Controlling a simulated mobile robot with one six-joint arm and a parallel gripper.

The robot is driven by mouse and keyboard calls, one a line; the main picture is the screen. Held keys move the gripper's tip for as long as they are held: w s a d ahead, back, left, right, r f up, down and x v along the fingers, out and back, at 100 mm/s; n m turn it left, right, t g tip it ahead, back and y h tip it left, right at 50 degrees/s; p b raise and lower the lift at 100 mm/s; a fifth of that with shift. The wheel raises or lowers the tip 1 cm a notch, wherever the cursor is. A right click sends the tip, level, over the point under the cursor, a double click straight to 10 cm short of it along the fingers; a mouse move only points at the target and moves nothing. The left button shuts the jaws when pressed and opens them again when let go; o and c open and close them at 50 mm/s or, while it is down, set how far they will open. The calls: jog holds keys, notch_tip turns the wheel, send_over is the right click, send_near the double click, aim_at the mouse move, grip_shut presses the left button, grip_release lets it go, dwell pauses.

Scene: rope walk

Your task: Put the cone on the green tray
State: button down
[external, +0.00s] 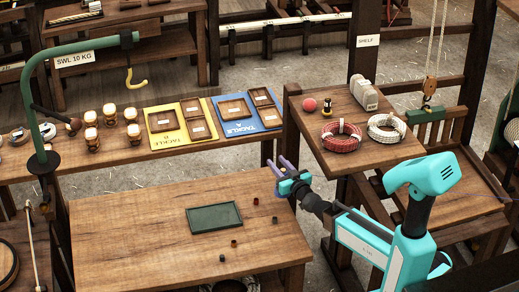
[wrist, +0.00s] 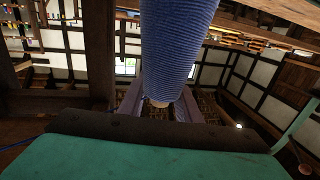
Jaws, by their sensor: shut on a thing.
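The green tray (external: 214,217) lies flat and empty on the wooden bench in the external view. My gripper (external: 284,166) is above the bench's back right corner, up and to the right of the tray, with its purple fingers pointing up and left. In the wrist view a blue, ribbed cone (wrist: 178,45) with a pale end stands between my fingers, and my gripper is shut on it. Its far end runs out of the top of that view. I cannot make the cone out clearly in the external view.
Several small dark pieces, one of them by the tray's right side (external: 255,201), lie on the bench. A shelf table (external: 360,165) with rope coils and a red ball stands behind my arm. A green hoist with a yellow hook (external: 136,80) hangs at the left. The bench's left side is clear.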

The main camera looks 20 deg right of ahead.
jog(key=s+a+n+y+p, duration=0.1)
jog(key=s+a, duration=0.6)
jog(key=a, duration=0.2)
jog(key=s+a+r+n+g+y+p, duration=0.1)
jog(key=s+a+p, duration=0.1)
jog(key=s+a, duration=0.5)
jog(key=a, duration=0.3)
jog(key=shift+s+a+y, duration=0.15)
jog(key=shift+a+y, duration=0.1)
jog(key=shift+y, duration=0.15)
jog(key=s+a+f+p+x, duration=0.1)
jog(key=a+p+x, duration=0.1)
jog(key=x, duration=1.3)
jog(key=shift+a+f, duration=0.15)
jog(key=shift+a, duration=0.2)
